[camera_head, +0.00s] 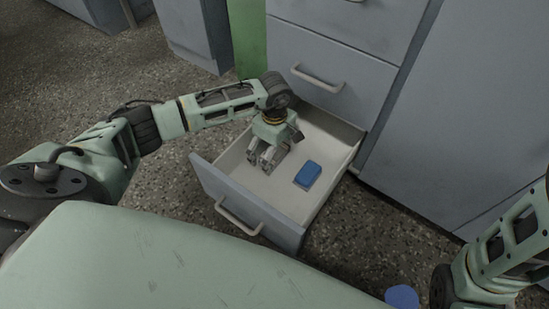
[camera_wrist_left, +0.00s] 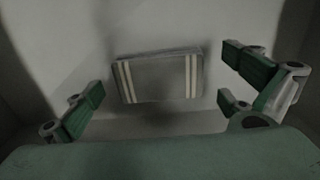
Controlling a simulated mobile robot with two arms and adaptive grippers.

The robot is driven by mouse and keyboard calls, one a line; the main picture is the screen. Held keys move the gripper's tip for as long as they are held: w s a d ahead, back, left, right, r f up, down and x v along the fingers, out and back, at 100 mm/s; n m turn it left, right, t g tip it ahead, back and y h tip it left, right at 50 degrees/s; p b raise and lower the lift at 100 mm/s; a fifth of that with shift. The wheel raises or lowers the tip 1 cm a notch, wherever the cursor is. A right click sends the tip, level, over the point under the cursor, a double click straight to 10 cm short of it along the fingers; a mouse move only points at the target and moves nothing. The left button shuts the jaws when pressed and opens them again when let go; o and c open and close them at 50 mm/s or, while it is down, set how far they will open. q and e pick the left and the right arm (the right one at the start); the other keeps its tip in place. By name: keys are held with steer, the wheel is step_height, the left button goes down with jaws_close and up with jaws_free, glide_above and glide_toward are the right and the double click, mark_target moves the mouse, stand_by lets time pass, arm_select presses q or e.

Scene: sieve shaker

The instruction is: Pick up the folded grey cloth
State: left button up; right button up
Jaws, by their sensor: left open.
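The folded grey cloth (camera_wrist_left: 158,77) shows in the left wrist view, flat on the light drawer floor, with pale stripes near its two ends. My left gripper (camera_head: 265,160) points down inside the open drawer. In the left wrist view my left gripper (camera_wrist_left: 165,98) is open, its fingers spread wide to either side of the cloth and not touching it. My right arm shows at the lower right of the head view, but its gripper is not in view.
The open drawer (camera_head: 243,205) has a raised front with a handle. A blue block-like object (camera_head: 308,174) lies in it, right of my left gripper. A closed drawer (camera_head: 330,75) is above. A blue round thing (camera_head: 402,297) shows at the bottom edge. Speckled floor (camera_head: 375,240) lies right of the drawer.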

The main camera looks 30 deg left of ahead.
arm_select(q)
steer(key=shift+f, duration=0.3)
steer(key=c, duration=1.2)
steer(key=shift+r, duration=0.1)
